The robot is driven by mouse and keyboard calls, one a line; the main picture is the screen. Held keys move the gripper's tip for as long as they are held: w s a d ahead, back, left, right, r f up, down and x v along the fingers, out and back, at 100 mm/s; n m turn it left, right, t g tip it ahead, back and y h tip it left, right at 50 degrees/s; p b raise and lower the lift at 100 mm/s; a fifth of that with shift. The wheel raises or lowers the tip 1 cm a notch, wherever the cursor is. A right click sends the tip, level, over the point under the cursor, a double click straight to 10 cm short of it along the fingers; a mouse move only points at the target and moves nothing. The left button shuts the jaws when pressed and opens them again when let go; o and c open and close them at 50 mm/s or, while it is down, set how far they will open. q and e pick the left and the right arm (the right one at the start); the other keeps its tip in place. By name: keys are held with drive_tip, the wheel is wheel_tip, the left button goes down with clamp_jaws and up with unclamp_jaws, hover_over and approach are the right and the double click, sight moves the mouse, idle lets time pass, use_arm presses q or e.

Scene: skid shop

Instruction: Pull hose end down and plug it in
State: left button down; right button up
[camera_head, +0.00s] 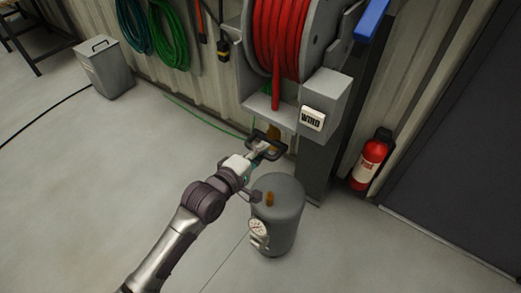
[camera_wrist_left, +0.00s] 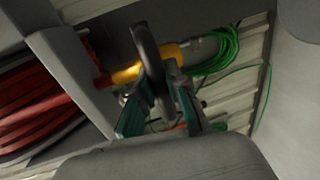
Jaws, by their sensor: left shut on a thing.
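The red hose (camera_head: 276,88) runs down from the reel through its grey bracket. Its yellow-orange hose end (camera_head: 273,131) hangs just below the bracket; in the left wrist view the hose end (camera_wrist_left: 126,74) lies crosswise beyond the fingers, with a pale metal tip. A grey tank (camera_head: 283,226) stands below, with a brass fitting (camera_head: 269,199) on top and a gauge (camera_head: 258,228). My right gripper is not in view.
A bracket box with a white label (camera_head: 313,119) and a grey post stand right of the hose. A red fire extinguisher (camera_head: 369,163) stands farther right. A green hose (camera_head: 171,40) hangs on the wall, and a grey bin (camera_head: 105,70) stands left. The left floor is mostly clear.

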use_arm(q)
wheel_tip(320, 180, down, 29)
drive_tip(key=b, duration=1.7)
drive_tip(key=shift+s+b, duration=0.15)
drive_tip(key=shift+b, duration=0.25)
drive_tip(key=shift+r, duration=0.1)
drive_tip(key=c, duration=1.1)
unclamp_jaws()
drive_tip(key=shift+r, duration=0.1)
drive_tip(key=shift+c, duration=0.2)
drive_tip(key=v, duration=1.2)
